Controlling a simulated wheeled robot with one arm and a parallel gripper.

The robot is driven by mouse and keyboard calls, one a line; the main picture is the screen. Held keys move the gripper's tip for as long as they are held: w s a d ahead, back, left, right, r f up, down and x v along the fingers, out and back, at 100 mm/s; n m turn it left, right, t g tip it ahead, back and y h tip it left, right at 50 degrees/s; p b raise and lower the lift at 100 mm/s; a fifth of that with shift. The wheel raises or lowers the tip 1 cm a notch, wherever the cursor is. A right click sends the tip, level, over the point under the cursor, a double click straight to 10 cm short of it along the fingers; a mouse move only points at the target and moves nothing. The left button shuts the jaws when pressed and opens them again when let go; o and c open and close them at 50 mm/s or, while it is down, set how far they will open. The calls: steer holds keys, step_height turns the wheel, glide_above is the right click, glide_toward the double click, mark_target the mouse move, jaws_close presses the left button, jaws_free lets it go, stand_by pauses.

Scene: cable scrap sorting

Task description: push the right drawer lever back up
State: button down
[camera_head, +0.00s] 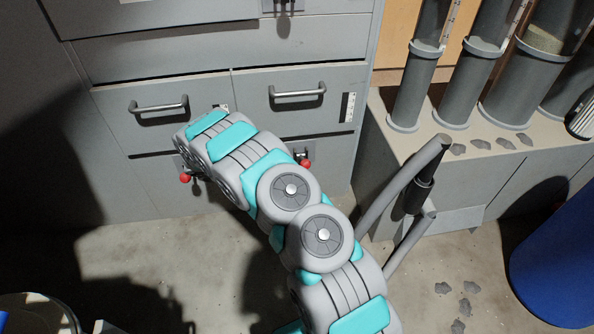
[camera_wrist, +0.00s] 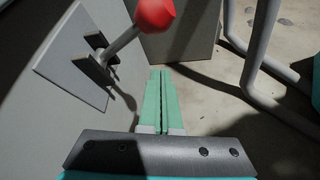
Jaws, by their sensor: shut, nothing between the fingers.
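The right drawer lever's red knob (camera_head: 305,163) shows just past my arm in the head view, low under the right drawer, with part of its mount hidden. In the wrist view a lever with a red knob (camera_wrist: 155,12) sticks out from a plate (camera_wrist: 70,62) on the grey cabinet face; it appears to be the right one. My gripper (camera_wrist: 161,73) is shut and empty, its green fingers side by side. The fingers lie below the knob in the picture and appear apart from it. My arm hides the gripper in the head view.
The left lever's red knob (camera_head: 185,178) is beside my arm. The right drawer handle (camera_head: 297,92) and left drawer handle (camera_head: 158,106) are above. A grey pipe frame (camera_head: 400,185) stands to the right, also in the wrist view (camera_wrist: 262,60). A blue bin (camera_head: 560,255) is farther right.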

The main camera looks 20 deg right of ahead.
steer(key=v, duration=1)
steer(key=shift+w+d+r, duration=0.25)
steer(key=shift+w, duration=0.1)
steer(key=shift+r, duration=0.1)
steer(key=s+d+r+m+g+y, duration=0.15)
steer(key=s+r+m, duration=0.25)
steer(key=s+r, duration=0.5)
steer(key=s+d+r+m+g+y, duration=0.1)
steer(key=s+d+r+m+y, duration=0.2)
steer(key=s+r, duration=0.6)
steer(key=s+a+r+m+y, duration=0.2)
steer(key=s+a, duration=0.1)
steer(key=s, duration=0.5)
steer(key=s+a+r+m+t+y+p, duration=0.1)
steer(key=s+a+r+m+y, duration=0.1)
steer(key=s, duration=0.6)
steer(key=s+a+r+m+t+y, duration=0.1)
steer(key=s+a+y, duration=0.3)
steer(key=s, duration=0.4)
steer(key=shift+s+a+r+m+p, duration=0.3)
steer(key=shift+a+r+m, duration=0.1)
steer(key=shift+a+r, duration=0.3)
steer(key=shift+t, duration=0.25)
